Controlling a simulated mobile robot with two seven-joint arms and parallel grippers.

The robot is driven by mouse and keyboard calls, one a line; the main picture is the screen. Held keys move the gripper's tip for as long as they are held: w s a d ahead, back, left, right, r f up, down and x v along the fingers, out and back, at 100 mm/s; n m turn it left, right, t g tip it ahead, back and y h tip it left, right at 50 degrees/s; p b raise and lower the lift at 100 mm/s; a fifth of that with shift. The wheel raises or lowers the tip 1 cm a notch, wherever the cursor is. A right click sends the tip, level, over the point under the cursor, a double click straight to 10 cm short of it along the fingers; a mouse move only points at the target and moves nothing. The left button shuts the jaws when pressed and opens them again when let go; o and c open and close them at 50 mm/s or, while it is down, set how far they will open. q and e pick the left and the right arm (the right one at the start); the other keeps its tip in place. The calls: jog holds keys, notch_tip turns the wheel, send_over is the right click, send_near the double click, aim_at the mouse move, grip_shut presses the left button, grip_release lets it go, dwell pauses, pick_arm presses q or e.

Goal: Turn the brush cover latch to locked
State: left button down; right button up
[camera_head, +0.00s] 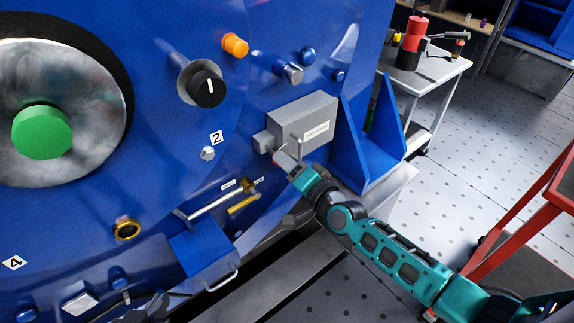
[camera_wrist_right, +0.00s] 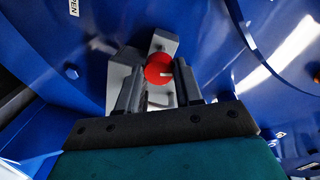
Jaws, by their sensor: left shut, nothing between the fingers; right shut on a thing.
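A grey box (camera_head: 304,121) with a small label sits on the blue motor housing, with a grey block at its left side. My right gripper (camera_head: 284,163) is at the box's lower left corner. In the right wrist view a round red knob (camera_wrist_right: 158,68) with a pale mark lies between the fingertips of my right gripper (camera_wrist_right: 158,82), which is shut on it. Grey parts show behind the knob. The fingers hide much of the latch, so its angle is unclear. My left gripper (camera_head: 152,308) is shut and empty at the bottom edge, partly cut off.
A brass fitting with a rod (camera_head: 212,203) and two small labels is below left of the box. A black dial (camera_head: 207,88) and orange button (camera_head: 235,45) are above. A blue bracket (camera_head: 372,150) stands close to the right. A red frame (camera_head: 520,215) is farther right.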

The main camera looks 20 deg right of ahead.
jog(key=m+b, duration=0.1)
jog(key=m, duration=0.2)
jog(key=shift+y, duration=0.3)
jog(key=shift+m, duration=0.4)
jog(key=o, duration=1)
jog(key=p+v, duration=0.2)
jog(key=v, duration=1.1)
jog(key=shift+r, duration=0.1)
